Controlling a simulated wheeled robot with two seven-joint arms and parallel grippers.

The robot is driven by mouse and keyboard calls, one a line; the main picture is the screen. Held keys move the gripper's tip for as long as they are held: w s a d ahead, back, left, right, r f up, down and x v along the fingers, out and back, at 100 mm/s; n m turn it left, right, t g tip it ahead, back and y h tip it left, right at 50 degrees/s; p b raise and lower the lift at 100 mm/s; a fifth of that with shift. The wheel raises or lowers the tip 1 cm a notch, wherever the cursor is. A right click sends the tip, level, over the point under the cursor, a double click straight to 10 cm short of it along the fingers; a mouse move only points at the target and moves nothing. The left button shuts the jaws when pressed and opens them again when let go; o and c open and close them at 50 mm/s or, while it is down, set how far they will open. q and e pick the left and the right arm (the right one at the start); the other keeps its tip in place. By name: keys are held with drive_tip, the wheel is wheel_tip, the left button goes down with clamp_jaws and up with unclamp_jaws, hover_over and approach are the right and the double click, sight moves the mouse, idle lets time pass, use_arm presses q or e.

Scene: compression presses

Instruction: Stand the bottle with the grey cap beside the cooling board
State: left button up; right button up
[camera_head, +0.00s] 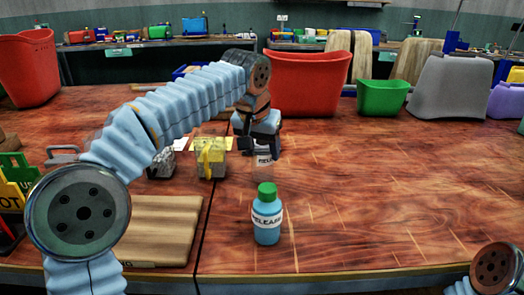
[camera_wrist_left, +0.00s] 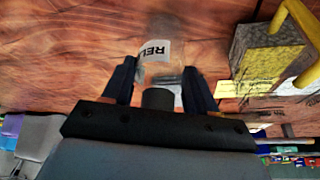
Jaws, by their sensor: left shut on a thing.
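My left gripper (camera_head: 260,143) is shut on a clear bottle with a "REL..." label (camera_head: 265,162), over the middle of the table. In the left wrist view the bottle (camera_wrist_left: 157,68) sits between the two fingers (camera_wrist_left: 160,80), with its dark grey cap (camera_wrist_left: 158,98) towards the palm. I cannot tell whether its base touches the table. The wooden board (camera_head: 150,232) lies at the front left, nearer than the held bottle. A blue bottle with a green cap (camera_head: 267,216) stands upright right of the board. My right gripper is out of view.
A grey block with a yellow handle (camera_head: 211,160) stands left of the held bottle. Red bins (camera_head: 308,84) (camera_head: 28,68), a green bin (camera_head: 383,97) and a grey bin (camera_head: 450,88) line the back. The table's right half (camera_head: 400,180) is clear.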

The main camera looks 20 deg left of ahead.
use_arm(q)
drive_tip(key=shift+f, duration=0.4)
drive_tip(key=shift+f, duration=0.15)
drive_tip(key=o, duration=1)
drive_tip(key=shift+o, duration=0.2)
drive_tip(key=v, duration=1.2)
